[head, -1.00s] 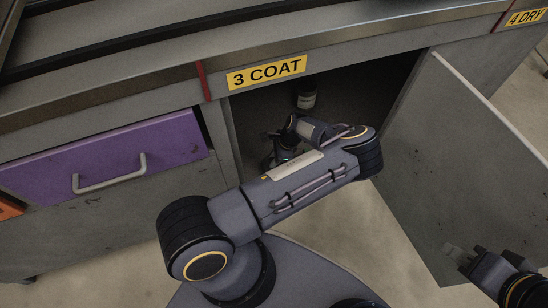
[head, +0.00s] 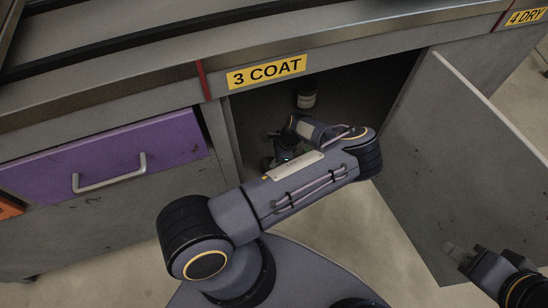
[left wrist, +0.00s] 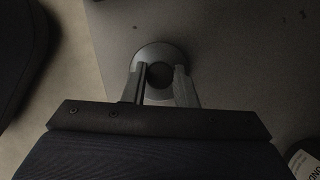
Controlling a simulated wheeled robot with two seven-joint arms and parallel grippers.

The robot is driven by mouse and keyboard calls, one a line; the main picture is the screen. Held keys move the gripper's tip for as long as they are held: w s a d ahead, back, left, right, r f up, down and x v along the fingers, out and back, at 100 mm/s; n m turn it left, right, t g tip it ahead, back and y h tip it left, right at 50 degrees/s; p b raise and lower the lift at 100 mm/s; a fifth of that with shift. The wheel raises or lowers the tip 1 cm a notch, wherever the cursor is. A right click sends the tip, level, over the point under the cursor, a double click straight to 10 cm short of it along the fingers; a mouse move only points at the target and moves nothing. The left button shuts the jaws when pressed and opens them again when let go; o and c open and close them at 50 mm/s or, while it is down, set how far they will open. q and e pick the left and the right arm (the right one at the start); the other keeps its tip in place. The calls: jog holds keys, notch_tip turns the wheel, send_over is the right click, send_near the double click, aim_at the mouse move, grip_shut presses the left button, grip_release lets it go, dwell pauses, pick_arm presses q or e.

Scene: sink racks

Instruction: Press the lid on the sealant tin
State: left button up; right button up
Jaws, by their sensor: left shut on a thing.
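In the left wrist view my left gripper (left wrist: 158,88) is shut on the dark knob in the middle of a round grey disc, which looks like the lid (left wrist: 158,53). The disc lies over a dark grey surface; whether a tin is under it is hidden. In the head view my left arm reaches into the open cupboard under the 3 COAT sign, and its gripper is mostly hidden behind my forearm. My right gripper (head: 460,254) hangs at the lower right, away from the cupboard, with its fingers too unclear to read.
A small container with a pale band (head: 306,98) stands deeper in the cupboard; a labelled container (left wrist: 306,160) shows at the left wrist view's lower right corner. The open door (head: 465,165) bounds the right side, and a purple drawer (head: 105,158) is on the left.

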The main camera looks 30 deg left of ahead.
dwell(0.4)
pick_arm(q)
jog(key=o, duration=1)
jog(key=shift+o, duration=0.4)
jog(key=o, duration=0.4)
jog(key=shift+o, duration=0.2)
jog(key=shift+r, duration=0.1)
jog(key=shift+r+p, duration=3)
jog(key=shift+r, duration=0.45)
